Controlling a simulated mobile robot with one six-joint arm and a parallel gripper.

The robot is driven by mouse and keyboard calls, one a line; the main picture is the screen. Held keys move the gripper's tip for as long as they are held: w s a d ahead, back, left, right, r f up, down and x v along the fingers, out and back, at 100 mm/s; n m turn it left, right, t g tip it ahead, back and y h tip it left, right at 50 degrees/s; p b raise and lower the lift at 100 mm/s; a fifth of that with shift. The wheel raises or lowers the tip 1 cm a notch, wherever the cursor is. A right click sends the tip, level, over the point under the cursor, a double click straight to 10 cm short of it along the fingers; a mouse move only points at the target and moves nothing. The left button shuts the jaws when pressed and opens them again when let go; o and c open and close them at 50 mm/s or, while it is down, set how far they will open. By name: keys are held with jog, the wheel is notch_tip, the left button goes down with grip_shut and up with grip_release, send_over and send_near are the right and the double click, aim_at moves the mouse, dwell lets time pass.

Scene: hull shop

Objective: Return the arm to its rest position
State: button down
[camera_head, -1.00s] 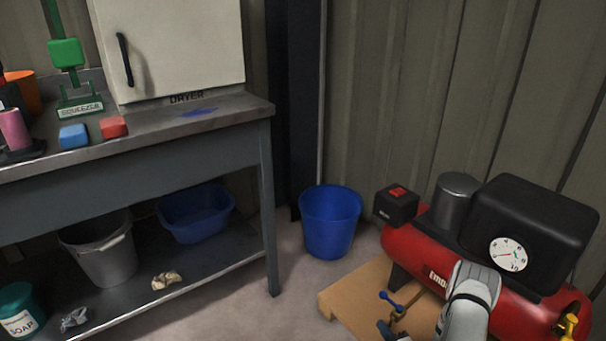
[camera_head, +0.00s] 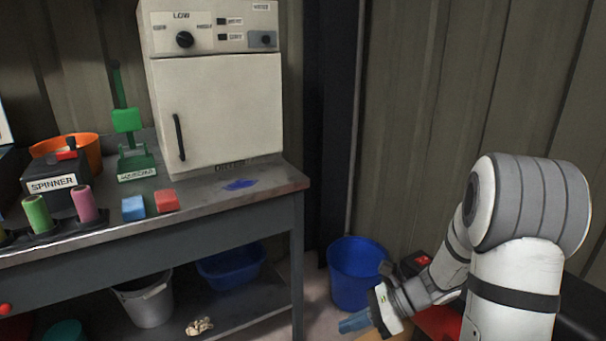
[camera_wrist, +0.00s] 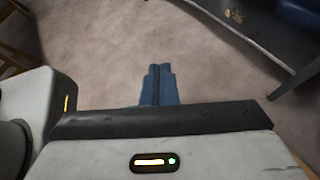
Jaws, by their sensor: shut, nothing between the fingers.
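My arm is raised and bent at the right of the head view. My gripper (camera_head: 352,323) hangs low in front of the blue bucket, with its blue fingers pointing left. In the wrist view my gripper (camera_wrist: 159,84) shows its two blue fingers side by side and touching. It is shut and empty, above bare concrete floor (camera_wrist: 120,50).
A steel bench (camera_head: 240,210) stands left, with a white dryer (camera_head: 220,110), a green squeezer (camera_head: 130,150), a spinner (camera_head: 55,180) and blue (camera_head: 133,208) and red (camera_head: 166,200) blocks. A blue bucket (camera_head: 350,265) stands beside it. The red compressor (camera_head: 440,322) is mostly hidden behind my arm.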

jog(key=s+d+r+n+t+h+p, duration=0.1)
jog(key=s+r+n+h+p, duration=0.4)
jog(key=r+n, duration=0.5)
jog(key=s+d+r+n+t+h+p, duration=0.2)
jog(key=s+r+n+h+p, duration=0.4)
jog(key=r, duration=0.8)
jog(key=s+d+n+p, duration=0.1)
jog(key=s+n, duration=0.2)
jog(key=n, duration=0.1)
jog(key=shift+d+r+h, duration=0.3)
jog(key=shift+d+r, duration=0.05)
jog(key=shift+d, duration=0.05)
